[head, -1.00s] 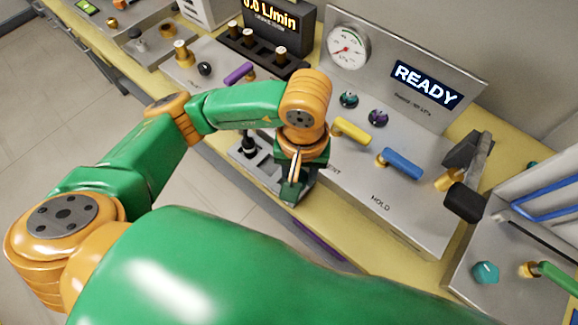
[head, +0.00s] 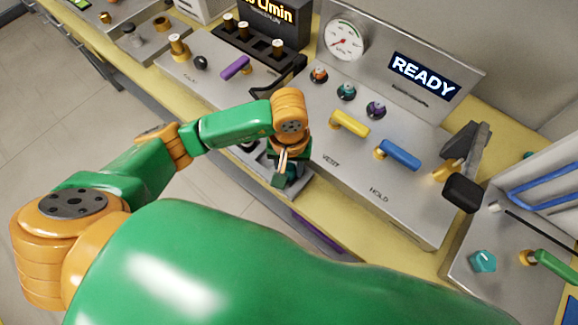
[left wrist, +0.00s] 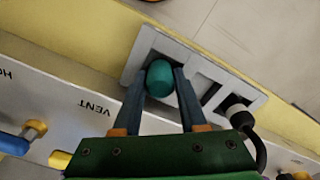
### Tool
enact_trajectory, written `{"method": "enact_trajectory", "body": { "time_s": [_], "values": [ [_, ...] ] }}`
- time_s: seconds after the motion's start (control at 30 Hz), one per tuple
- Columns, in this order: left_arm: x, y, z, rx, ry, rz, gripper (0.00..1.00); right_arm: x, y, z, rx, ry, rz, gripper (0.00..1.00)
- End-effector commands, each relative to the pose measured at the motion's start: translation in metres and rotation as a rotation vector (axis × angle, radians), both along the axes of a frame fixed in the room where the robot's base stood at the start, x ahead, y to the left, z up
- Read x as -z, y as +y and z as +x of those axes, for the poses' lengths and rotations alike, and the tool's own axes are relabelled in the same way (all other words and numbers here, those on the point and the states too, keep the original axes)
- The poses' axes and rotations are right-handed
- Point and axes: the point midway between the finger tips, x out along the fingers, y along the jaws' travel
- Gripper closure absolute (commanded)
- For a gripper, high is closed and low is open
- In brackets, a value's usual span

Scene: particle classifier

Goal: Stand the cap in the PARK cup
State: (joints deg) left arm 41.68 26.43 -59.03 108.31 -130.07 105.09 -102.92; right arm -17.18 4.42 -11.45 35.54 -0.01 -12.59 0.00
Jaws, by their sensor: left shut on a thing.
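My left gripper (left wrist: 160,98) is shut on a teal cap (left wrist: 160,78), with one finger on each side of it. In the left wrist view the cap is over the end opening of a grey holder plate (left wrist: 186,58) on the bench's front edge. I cannot tell whether it is above the opening or partly in it. No PARK label is readable, so I cannot confirm which opening is the PARK cup. In the head view my left gripper (head: 283,172) is over the holder, hiding the cap and much of the plate. My right gripper is not in view.
A black plug (left wrist: 238,112) with a cable stands in the holder, close to the gripper. Behind are a panel with a yellow handle (head: 349,123), a blue handle (head: 400,155) and several coloured ports (head: 346,91). A READY display (head: 424,78) stands behind them.

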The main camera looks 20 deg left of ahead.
Motion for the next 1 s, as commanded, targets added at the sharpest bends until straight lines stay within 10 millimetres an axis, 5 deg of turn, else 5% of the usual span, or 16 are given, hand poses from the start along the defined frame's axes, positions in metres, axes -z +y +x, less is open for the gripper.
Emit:
{"method": "enact_trajectory", "body": {
  "time_s": [0.3, 0.33, 0.43, 0.73, 1.0],
  "values": [
    [0.013, 0.000, -0.006, 0.000, 0.022, 0.002, 1.00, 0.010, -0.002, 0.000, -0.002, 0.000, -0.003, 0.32],
    [0.013, 0.000, -0.006, 0.000, 0.022, 0.002, 0.56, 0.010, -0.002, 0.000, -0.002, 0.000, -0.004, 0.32],
    [0.013, 0.000, -0.006, -0.001, 0.023, 0.002, 0.29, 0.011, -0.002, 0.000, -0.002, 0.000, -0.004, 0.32],
    [-0.010, -0.001, -0.004, 0.002, 0.017, -0.001, 0.28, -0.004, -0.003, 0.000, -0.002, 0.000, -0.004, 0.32],
    [-0.088, 0.000, -0.001, 0.001, 0.003, 0.002, 0.28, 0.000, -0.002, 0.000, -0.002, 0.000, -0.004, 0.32]
  ]
}}
